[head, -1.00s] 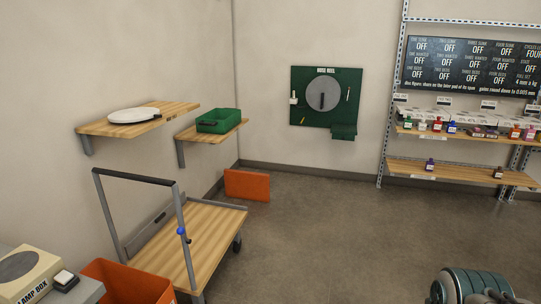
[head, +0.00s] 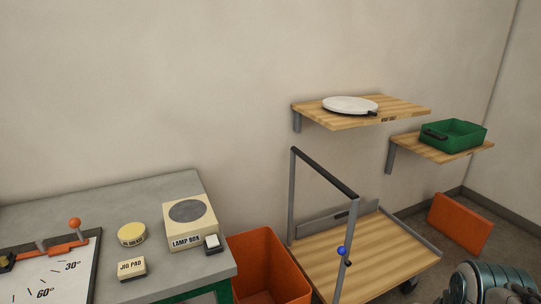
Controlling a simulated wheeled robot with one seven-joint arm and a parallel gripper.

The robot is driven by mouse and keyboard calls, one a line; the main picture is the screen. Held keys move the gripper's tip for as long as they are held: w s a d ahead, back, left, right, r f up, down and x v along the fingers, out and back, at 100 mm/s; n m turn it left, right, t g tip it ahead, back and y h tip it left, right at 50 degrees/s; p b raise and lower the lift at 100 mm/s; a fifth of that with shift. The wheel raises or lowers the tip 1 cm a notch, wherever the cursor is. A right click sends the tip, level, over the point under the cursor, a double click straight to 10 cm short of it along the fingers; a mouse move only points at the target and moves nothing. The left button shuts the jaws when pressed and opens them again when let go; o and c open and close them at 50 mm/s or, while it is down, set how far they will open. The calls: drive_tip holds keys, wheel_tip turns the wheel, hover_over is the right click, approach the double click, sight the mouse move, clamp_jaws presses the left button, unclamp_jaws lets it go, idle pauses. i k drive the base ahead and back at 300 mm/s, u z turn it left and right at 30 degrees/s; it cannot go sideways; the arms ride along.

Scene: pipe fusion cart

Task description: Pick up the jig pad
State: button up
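The jig pad (head: 132,267) is a small cream block with dark "JIG PAD" lettering. It lies on the grey bench top (head: 150,198) at the lower left of the head view, in front of a round yellow-lidded tin (head: 131,234) and left of the lamp box (head: 190,222). Part of my arm shows at the bottom right corner, far from the jig pad. My gripper's fingertips are not visible.
A board with angle marks and an orange-handled lever (head: 75,230) lies left of the pad. A small white-topped block (head: 212,243) sits by the lamp box. An orange bin (head: 265,265) and a wooden cart (head: 370,250) stand to the right. Wall shelves (head: 400,105) hang above.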

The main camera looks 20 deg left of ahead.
sight(128, 270)
drive_tip(key=u, duration=0.9)
drive_tip(key=i, duration=0.9)
drive_tip(key=u, duration=0.7)
